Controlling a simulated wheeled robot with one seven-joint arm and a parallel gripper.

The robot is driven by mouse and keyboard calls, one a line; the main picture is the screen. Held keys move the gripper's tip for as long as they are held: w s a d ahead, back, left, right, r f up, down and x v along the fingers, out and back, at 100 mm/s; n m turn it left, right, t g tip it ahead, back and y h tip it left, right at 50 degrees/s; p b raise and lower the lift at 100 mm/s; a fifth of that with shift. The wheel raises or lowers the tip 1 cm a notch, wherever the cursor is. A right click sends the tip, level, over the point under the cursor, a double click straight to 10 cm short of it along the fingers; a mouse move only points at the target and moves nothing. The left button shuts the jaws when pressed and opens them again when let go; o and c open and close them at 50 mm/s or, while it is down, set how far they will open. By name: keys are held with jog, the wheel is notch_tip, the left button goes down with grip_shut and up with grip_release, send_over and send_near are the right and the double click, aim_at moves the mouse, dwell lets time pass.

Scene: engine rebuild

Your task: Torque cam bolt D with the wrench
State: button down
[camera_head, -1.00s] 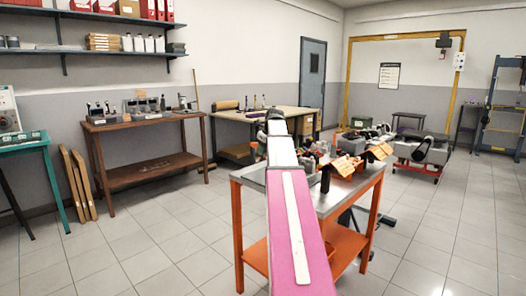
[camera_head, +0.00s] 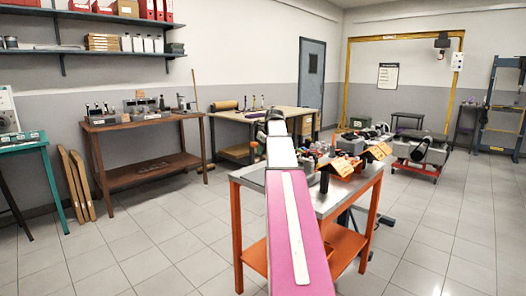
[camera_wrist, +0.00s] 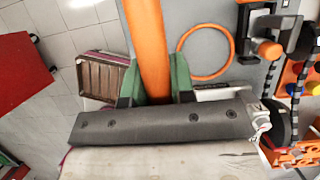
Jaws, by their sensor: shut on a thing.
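In the wrist view my gripper (camera_wrist: 159,88) has its two green-sided fingers closed around a long, smooth orange bar (camera_wrist: 150,40). The bar looks like the wrench's handle and runs up out of the top of the picture, so its working end is not seen. In the head view my pink and white arm reaches over the orange-legged work table (camera_head: 330,205); my gripper and the bar cannot be made out there. Cam bolt D cannot be picked out in either view.
An orange ring (camera_wrist: 205,52) lies on the grey surface right of the bar. A black fixture with an orange knob (camera_wrist: 269,50) stands farther right. Orange parts (camera_wrist: 300,156) crowd the lower right. In the head view, orange stands (camera_head: 340,166) are on the table; open tiled floor lies around it.

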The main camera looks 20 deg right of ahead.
jog(key=shift+w+d+m, duration=0.2)
jog(key=shift+d+m, duration=0.1)
jog(key=shift+d, duration=0.15)
dwell(1.0)
jog(key=shift+s+a+n, duration=0.25)
jog(key=shift+a+n, duration=0.1)
jog(key=shift+a, duration=0.15)
jog(key=shift+s+a+n, duration=0.2)
jog(key=shift+a+n, duration=0.15)
jog(key=shift+a, duration=0.15)
dwell(1.3)
jog(key=shift+r, duration=1.1)
dwell(2.6)
